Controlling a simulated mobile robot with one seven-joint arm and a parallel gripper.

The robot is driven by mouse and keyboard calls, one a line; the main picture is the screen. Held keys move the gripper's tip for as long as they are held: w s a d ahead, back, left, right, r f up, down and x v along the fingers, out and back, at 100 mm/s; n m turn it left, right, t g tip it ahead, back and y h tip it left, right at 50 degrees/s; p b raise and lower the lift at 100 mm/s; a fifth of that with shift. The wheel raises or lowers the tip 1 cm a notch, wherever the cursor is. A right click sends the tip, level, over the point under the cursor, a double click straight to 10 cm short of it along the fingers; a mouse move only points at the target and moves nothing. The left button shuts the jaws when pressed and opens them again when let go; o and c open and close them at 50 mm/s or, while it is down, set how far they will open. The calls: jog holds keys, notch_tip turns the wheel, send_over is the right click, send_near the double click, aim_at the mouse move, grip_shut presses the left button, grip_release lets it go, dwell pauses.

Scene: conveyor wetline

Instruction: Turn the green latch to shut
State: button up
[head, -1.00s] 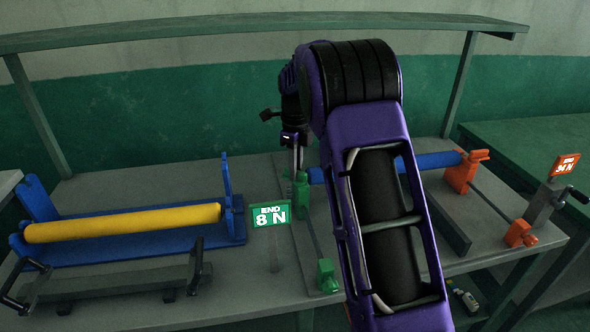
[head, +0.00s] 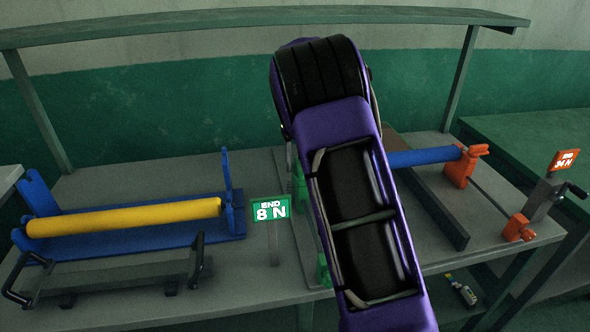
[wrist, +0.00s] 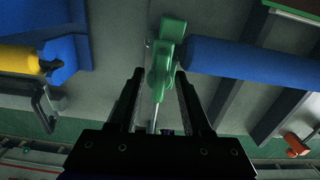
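The green latch (wrist: 158,76) shows in the wrist view, hanging down from a green bracket (wrist: 172,28) at the left end of a blue roller (wrist: 250,62). My gripper (wrist: 160,80) is open. Its two dark fingers stand on either side of the latch with a visible gap; I cannot tell how deep the latch sits between them. In the head view my arm hides the gripper and most of the latch; only slivers of green (head: 299,185) show at its left edge.
A green "END 8 N" sign (head: 270,209) stands left of my arm. A yellow roller (head: 125,217) lies in a blue frame further left. Orange brackets (head: 459,167) hold the roller's right end, with an orange "END 34 N" sign (head: 564,160) beyond. A shelf (head: 270,18) spans the back.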

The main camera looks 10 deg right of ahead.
jog(key=shift+r, duration=3.45)
jog(key=shift+r, duration=0.1)
